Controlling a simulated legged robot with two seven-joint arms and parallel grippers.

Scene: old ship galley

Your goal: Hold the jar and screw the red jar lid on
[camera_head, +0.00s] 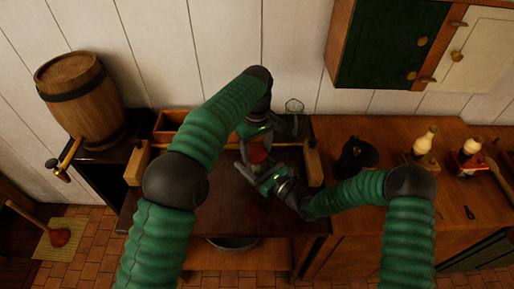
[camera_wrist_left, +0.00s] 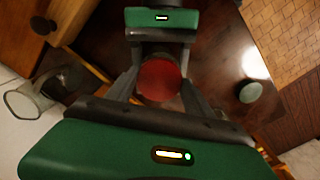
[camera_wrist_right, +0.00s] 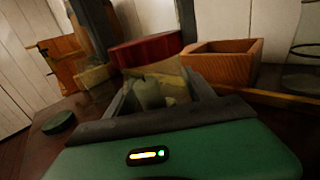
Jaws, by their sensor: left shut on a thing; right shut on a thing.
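The red jar lid (camera_head: 257,154) is between the fingers of my left gripper (camera_wrist_left: 160,88), which is shut on it from above. It shows as a red disc (camera_wrist_left: 160,80) in the left wrist view. The glass jar (camera_wrist_right: 160,86), with pale yellowish-green contents, is between the fingers of my right gripper (camera_wrist_right: 160,100), shut on it from the side. In the right wrist view the lid (camera_wrist_right: 146,49) is right over the jar's mouth, roughly level. I cannot tell whether they touch. The lid hides most of the jar in the head view.
A green lid (camera_wrist_left: 249,92) lies on the dark table (camera_head: 240,222). An empty glass jar (camera_head: 294,107) stands behind the grippers. A wooden box (camera_wrist_right: 222,64) is at the back. A barrel (camera_head: 82,100) stands left; a dark pot (camera_head: 357,158) is on the right counter.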

